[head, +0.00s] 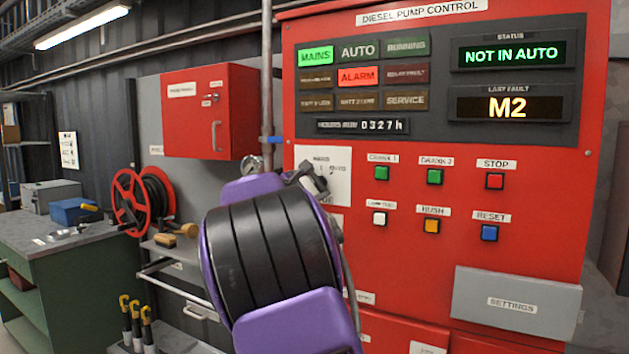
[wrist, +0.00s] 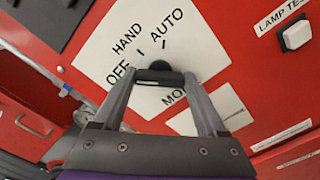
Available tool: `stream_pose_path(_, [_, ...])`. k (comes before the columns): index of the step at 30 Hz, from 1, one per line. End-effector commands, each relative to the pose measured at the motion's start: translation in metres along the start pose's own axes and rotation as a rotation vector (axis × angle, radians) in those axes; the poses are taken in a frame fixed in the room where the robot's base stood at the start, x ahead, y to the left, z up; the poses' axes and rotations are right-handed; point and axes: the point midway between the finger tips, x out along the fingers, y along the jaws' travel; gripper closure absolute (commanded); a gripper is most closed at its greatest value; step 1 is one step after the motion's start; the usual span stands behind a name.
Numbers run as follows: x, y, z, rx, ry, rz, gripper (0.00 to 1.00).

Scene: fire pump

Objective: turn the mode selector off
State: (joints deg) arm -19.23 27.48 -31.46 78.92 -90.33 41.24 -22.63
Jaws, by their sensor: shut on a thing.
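The mode selector is a dark knob (wrist: 160,75) on a white plate (wrist: 108,45) lettered OFF, HAND and AUTO. In the wrist view my gripper (wrist: 158,80) has one finger on each side of the knob and is shut on it. In the head view my gripper (head: 312,178) reaches the plate (head: 335,190) on the red pump control panel (head: 400,240), and my arm hides most of the knob. The status display (head: 511,54) reads NOT IN AUTO.
Right of the plate are several push buttons, including green CRANK 1 (head: 381,173) and white LAMP TEST (head: 379,218). The MAINS (head: 316,56) and ALARM (head: 358,76) lamps are lit. A vertical pipe (head: 267,90) and red cabinet (head: 210,112) stand to the left.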

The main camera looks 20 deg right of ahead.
Motion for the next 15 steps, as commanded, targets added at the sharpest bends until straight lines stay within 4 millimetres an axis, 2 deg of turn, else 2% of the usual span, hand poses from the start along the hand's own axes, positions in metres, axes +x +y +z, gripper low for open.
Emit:
stream_pose_path(6, [-0.0002,0.0006,0.0002,-0.095,0.000,-0.001,0.81])
stream_pose_path(15, [-0.0001,-0.0002,-0.0005,-0.144,0.000,0.000,0.81])
